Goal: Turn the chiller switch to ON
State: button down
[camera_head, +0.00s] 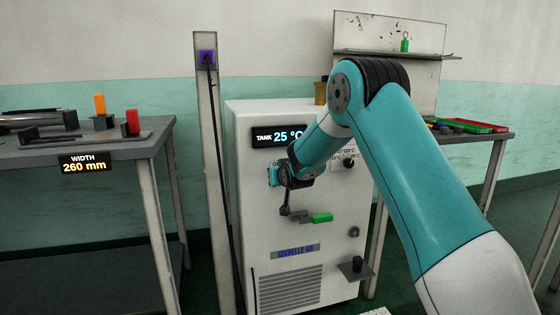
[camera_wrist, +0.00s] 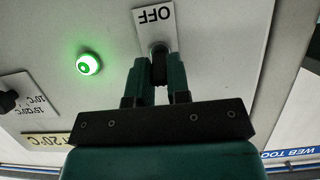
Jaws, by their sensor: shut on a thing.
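The chiller (camera_head: 250,200) is a white cabinet with a display (camera_head: 279,136) reading "TANK 25 °C". In the wrist view, the chiller switch (camera_wrist: 158,67) is a dark knob on a pale plate (camera_wrist: 153,18) marked "OFF", which appears upside down. My gripper (camera_wrist: 159,76) is shut on the switch, with one finger on each side. Any ON marking is not visible there. A lit green lamp (camera_wrist: 89,63) is beside the plate. In the head view my arm hides the switch and the fingertips.
The chiller front also carries a dark knob (camera_head: 349,163), a green-handled lever (camera_head: 322,217) and a small ledge (camera_head: 356,270). A post with a cable (camera_head: 208,120) stands close to its left. A table (camera_head: 110,150) is at the left; another bench (camera_head: 465,138) with trays is at the right.

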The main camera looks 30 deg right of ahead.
jog(key=shift+r+g+p, duration=0.3)
jog(key=shift+g+p, duration=0.2)
jog(key=shift+p, duration=0.5)
jog(key=shift+w+f, duration=0.1)
jog(key=c, duration=1.1)
grip_release()
jog(key=p+v, duration=0.1)
jog(key=v, duration=0.4)
jog(key=p+v, duration=0.1)
jog(key=v, duration=1.1)
jog(key=shift+d+r+p, duration=0.2)
jog(key=shift+r+p, duration=0.2)
